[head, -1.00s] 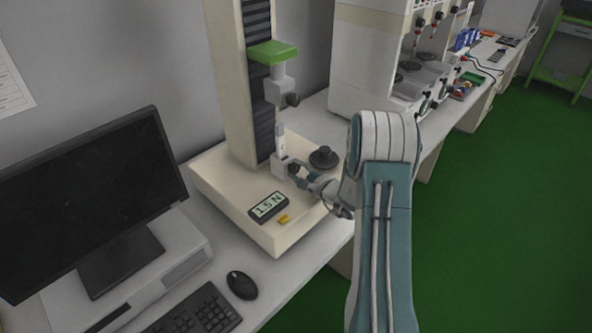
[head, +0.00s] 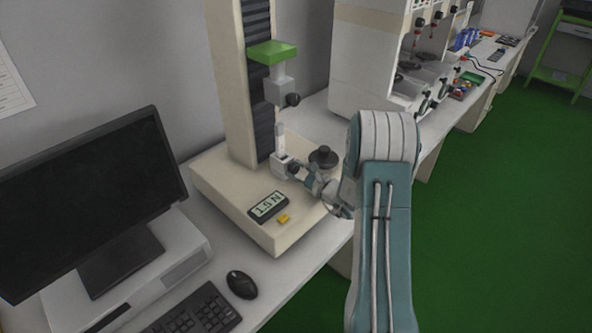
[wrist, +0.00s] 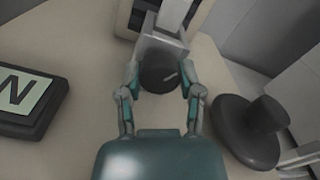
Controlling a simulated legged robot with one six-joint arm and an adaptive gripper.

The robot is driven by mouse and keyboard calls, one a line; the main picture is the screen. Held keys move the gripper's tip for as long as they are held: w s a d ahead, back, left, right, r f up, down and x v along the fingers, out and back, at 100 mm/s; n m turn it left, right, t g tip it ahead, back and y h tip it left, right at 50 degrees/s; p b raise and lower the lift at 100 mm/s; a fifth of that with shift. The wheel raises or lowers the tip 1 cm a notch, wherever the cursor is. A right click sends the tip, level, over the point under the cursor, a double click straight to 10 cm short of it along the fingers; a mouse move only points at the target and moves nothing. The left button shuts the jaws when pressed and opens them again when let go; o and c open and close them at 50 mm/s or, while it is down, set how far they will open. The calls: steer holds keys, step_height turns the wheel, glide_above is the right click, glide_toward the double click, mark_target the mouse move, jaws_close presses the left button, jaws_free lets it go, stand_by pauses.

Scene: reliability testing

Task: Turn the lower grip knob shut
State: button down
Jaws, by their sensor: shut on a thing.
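The lower grip (head: 280,164) is a light grey block low on the column of the test machine, with a pale upright strip (head: 279,134) above it. Its dark round knob (head: 293,168) faces my arm. In the wrist view the knob (wrist: 159,73) sits between my fingers, with a pale mark slanting on its face. My gripper (wrist: 160,90) is shut on the knob, one finger on each side. In the head view my gripper (head: 297,169) reaches the knob from the right and partly covers it.
The upper grip (head: 279,88) with its dark knob hangs above, under a green block (head: 272,52). A black stepped disc (head: 323,158) stands on the machine base close right of my gripper. A display box (head: 268,206) and a small yellow piece (head: 284,218) lie in front.

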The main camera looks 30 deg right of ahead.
steer(key=m, duration=0.4)
steer(key=shift+a+m, duration=0.1)
steer(key=shift+m, duration=0.2)
steer(key=m, duration=0.4)
steer(key=shift+m, duration=0.3)
steer(key=m, duration=0.4)
steer(key=shift+m, duration=2.2)
steer(key=shift+c, duration=1.3)
jaws_free()
steer(key=shift+w, duration=0.1)
